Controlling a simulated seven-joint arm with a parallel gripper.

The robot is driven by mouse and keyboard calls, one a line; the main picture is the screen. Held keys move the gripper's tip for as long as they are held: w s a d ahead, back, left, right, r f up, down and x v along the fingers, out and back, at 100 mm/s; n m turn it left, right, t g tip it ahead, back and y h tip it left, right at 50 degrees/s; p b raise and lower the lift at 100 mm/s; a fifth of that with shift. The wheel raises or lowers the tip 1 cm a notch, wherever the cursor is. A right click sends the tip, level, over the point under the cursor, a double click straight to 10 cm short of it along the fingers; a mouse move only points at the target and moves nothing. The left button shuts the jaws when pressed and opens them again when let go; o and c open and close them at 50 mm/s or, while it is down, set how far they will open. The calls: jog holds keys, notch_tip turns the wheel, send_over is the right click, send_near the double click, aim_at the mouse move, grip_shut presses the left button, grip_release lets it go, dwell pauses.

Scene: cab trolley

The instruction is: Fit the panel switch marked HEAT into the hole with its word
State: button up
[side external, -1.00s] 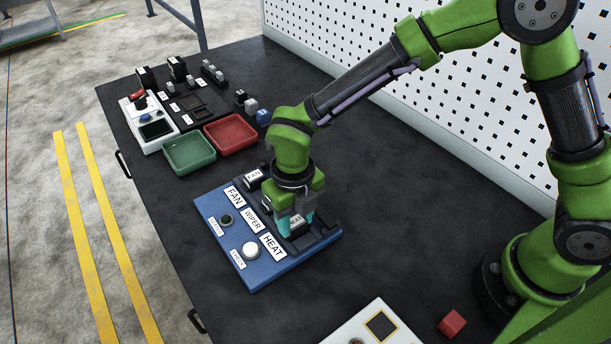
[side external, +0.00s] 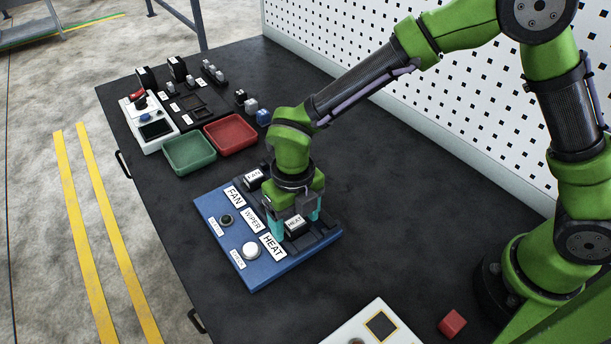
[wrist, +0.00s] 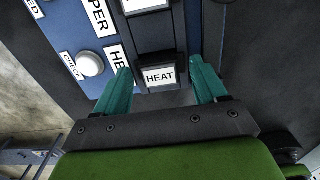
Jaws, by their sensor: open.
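The HEAT switch (side external: 295,225), a dark block with a white face, sits in the panel beside the large HEAT label (side external: 272,245). In the wrist view its HEAT face (wrist: 160,77) lies between my fingers and reads upright. The blue panel (side external: 262,280) also carries FAN and WIPER labels. My gripper (side external: 297,228) is open, with its teal fingers on either side of the switch; in the wrist view a gap shows beside the switch at each finger (wrist: 165,85). Whether the switch is fully down in its hole cannot be told.
The FAN switch (side external: 254,177) sits by its label. A white button (side external: 251,250) and a small dark button (side external: 227,220) are on the panel. Green (side external: 190,166) and red (side external: 231,146) trays stand behind. A red block (side external: 452,323) lies at the front right.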

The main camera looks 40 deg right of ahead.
aim_at(308, 227)
notch_tip(308, 227, up, 16)
jog(key=s+d+r+n+t, duration=0.1)
jog(key=s+d+n+t, duration=0.1)
jog(key=d+n, duration=0.5)
jog(key=s+d+r+n+t+y, duration=0.1)
jog(key=s+d+n, duration=0.4)
jog(key=n, duration=0.9)
jog(key=s+d+r+n+t+y, duration=0.1)
jog(key=s+d+n+t, duration=0.3)
jog(key=d+n, duration=0.6)
jog(key=shift+d+r+n, duration=0.15)
jog(key=shift+r+n, duration=0.35)
jog(key=shift+r, duration=0.3)
jog(key=shift+c, duration=0.3)
